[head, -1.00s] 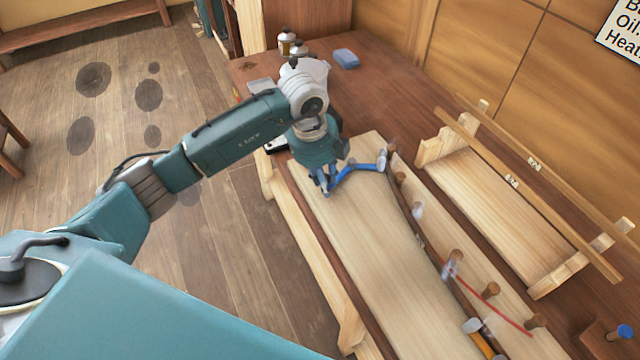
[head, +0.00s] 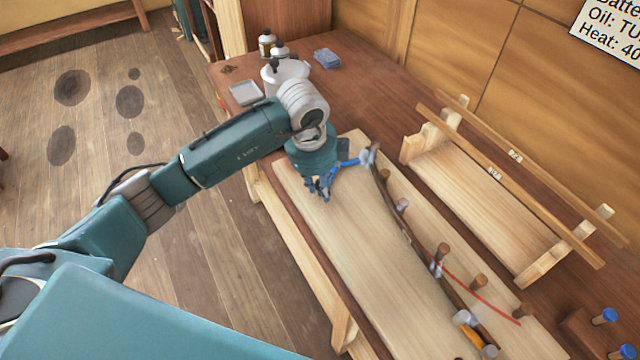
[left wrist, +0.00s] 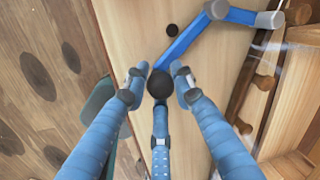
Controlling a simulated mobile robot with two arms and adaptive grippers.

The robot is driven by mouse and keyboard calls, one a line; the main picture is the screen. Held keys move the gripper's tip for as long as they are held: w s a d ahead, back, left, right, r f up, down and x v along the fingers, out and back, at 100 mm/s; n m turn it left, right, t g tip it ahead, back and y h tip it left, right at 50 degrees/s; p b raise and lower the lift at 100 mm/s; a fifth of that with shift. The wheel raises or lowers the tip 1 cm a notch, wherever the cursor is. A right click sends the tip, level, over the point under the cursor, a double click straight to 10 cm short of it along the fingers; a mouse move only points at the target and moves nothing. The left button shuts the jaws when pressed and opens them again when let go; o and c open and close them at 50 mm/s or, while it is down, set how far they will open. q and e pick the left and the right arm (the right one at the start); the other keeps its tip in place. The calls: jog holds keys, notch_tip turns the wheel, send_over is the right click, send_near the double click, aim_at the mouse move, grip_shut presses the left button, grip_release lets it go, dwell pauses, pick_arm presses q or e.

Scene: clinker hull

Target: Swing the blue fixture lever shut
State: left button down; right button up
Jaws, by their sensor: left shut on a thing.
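The blue fixture lever (head: 347,162) reaches left from its grey pivot (head: 367,157) at the far end of the pale wooden board (head: 350,215). In the left wrist view the bent blue lever (left wrist: 190,38) ends in a black knob (left wrist: 160,85). My left gripper (head: 323,192) is over the board, its fingers shut around the knob at the lever's free end. The left wrist view shows the fingers (left wrist: 160,84) on either side of the knob. A dark curved strip (head: 400,220) runs from the pivot along the board. My right gripper is not in view.
Wooden pegs (head: 478,281) and clear-looking clamps (head: 437,262) line the strip. An orange-handled item (head: 465,318) lies near the board's near end. A wooden rack (head: 485,200) stands to the right. The board's left half is clear.

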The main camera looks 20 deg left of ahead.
pick_arm(q)
jog(key=c, duration=1.4)
grip_release()
jog(key=shift+d, duration=0.2)
jog(key=shift+c, duration=0.2)
notch_tip(320, 180, up, 12)
jog(key=s, duration=0.2)
jog(key=shift+a, duration=0.4)
